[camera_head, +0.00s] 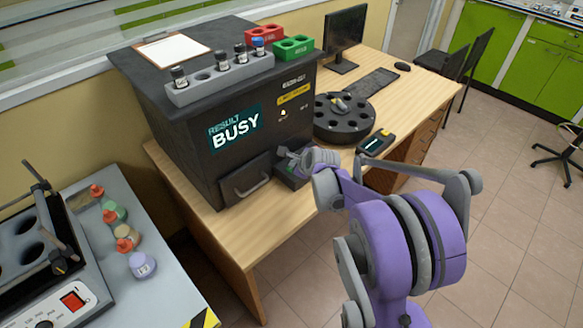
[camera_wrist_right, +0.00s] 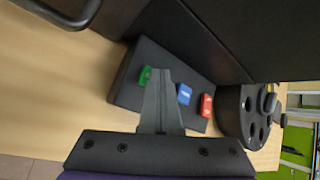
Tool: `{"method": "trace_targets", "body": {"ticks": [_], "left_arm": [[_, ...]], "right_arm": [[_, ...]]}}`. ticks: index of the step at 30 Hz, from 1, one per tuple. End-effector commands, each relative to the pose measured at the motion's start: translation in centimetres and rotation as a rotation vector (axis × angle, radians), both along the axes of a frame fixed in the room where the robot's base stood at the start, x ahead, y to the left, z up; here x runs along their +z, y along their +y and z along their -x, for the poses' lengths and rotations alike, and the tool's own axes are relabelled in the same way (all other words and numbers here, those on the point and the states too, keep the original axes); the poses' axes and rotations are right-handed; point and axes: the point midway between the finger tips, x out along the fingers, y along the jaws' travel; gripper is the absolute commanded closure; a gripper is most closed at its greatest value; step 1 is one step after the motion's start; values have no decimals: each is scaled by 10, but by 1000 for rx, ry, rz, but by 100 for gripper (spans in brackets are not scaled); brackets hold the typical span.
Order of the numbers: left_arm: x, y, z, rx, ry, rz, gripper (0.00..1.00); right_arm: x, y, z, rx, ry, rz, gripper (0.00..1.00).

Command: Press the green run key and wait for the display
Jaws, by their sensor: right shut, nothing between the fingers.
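The dark analyser box (camera_head: 195,130) stands on the wooden desk, and its display (camera_head: 235,129) reads "RESULT BUSY". A dark key panel (camera_wrist_right: 128,85) at the foot of the box carries a green key (camera_wrist_right: 146,76), a blue key (camera_wrist_right: 184,94) and a red key (camera_wrist_right: 206,105). My right gripper (camera_head: 284,154) is shut and empty over this panel. In the right wrist view its fingertips (camera_wrist_right: 160,72) are right beside the green key and partly overlap it; I cannot tell whether they touch. My left gripper is out of view.
A drawer handle (camera_head: 252,184) juts from the box's front. A grey vial rack (camera_head: 222,82) and red and green racks sit on top.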

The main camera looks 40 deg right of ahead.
Motion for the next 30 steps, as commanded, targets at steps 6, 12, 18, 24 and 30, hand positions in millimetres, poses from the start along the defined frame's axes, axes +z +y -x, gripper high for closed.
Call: {"method": "trace_targets", "body": {"ticks": [6,12,18,24,30], "left_arm": [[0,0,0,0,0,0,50],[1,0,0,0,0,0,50],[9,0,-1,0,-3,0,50],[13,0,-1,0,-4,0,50],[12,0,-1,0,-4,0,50]], "right_arm": [[-1,0,0,1,1,-1,100],[1,0,0,1,1,-1,100],[12,0,0,0,0,0,100],[19,0,0,0,0,0,100],[18,0,0,0,0,0,100]]}}
